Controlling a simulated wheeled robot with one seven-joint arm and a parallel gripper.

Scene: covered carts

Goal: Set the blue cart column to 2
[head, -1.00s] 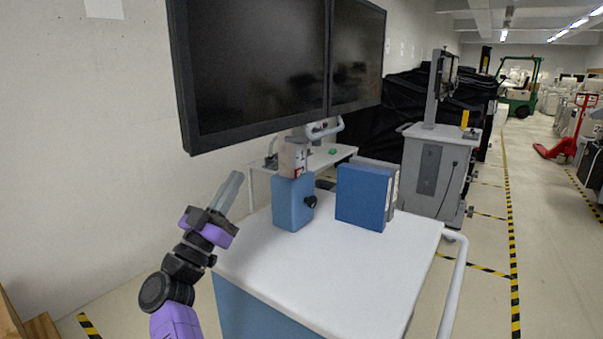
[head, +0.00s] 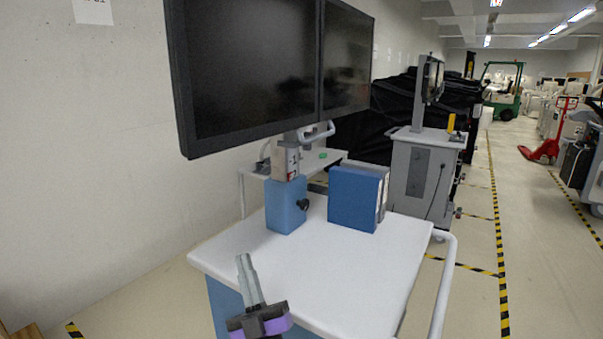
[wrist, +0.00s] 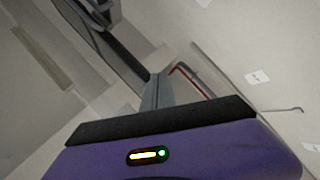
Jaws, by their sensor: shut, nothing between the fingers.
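The blue cart (head: 222,300) has a white top (head: 330,270). On it stands the column, with a blue base block (head: 284,206) and a black knob (head: 303,204) on its right side. Above the block is a light column section with dark and red marks (head: 292,160); its numbers are too small to read. The column carries two dark monitors (head: 250,75). My gripper (head: 243,260) is shut and empty over the cart's front left part, apart from the knob. In the wrist view its fingers (wrist: 156,92) are together.
A blue binder-like box (head: 354,198) stands right of the column. A white handle rail (head: 442,285) runs along the cart's right side. A grey cart (head: 420,175) stands behind, and a wall is at left. The front of the cart top is clear.

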